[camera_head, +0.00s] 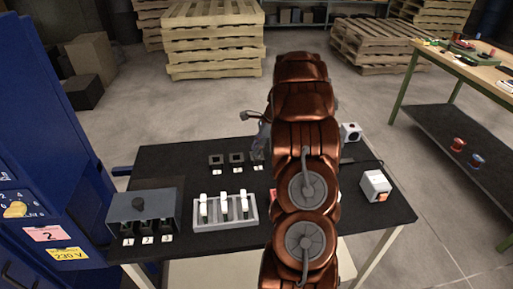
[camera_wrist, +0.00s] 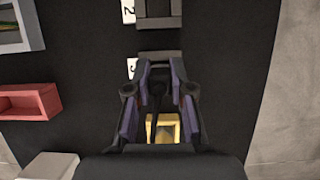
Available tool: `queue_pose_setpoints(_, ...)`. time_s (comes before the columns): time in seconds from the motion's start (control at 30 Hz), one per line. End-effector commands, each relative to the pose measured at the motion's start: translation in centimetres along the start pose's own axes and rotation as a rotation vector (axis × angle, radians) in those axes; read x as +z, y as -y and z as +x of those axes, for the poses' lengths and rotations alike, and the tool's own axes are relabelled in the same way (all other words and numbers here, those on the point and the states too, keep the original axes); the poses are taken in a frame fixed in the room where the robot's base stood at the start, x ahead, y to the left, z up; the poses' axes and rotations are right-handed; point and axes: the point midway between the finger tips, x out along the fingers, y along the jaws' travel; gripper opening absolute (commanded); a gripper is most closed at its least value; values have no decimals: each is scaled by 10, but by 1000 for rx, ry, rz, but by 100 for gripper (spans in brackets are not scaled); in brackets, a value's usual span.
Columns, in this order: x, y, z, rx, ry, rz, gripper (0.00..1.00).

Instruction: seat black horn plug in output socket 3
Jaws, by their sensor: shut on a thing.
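My gripper (camera_wrist: 161,72) shows in the wrist view with purple-padded fingers on both sides of a slim black piece (camera_wrist: 155,88), which I take for the black horn plug. A yellow part (camera_wrist: 163,128) shows between the fingers, lower in the picture. A dark grey socket block (camera_wrist: 160,12) by a "2" label lies beyond the fingertips. Another block (camera_wrist: 160,53) by a half-hidden label is just at the fingertips, partly covered. Whether the plug touches it I cannot tell. In the head view, small sockets (camera_head: 216,161) stand in a row at the back; my arm hides the plug.
A grey-blue box (camera_head: 143,207) with openings numbered 1 to 3 and a grey rack (camera_head: 225,222) with white levers stand on the black table's left. A red open tray (camera_wrist: 28,100) lies left in the wrist view. A white box (camera_head: 375,186) stands right of my arm.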

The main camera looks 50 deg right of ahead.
Motion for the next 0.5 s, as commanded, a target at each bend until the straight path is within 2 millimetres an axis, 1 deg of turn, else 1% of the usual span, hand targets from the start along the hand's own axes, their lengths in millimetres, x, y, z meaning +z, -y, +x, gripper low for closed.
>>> queue_pose_setpoints(0.1, -2, -1, 7, 2, 1, 0, 0)
queue_pose_setpoints(0.47, -3, 0, 10, 0, 1, -1, 0)
queue_pose_setpoints(0.5, -4, 0, 10, 0, 0, -1, 25)
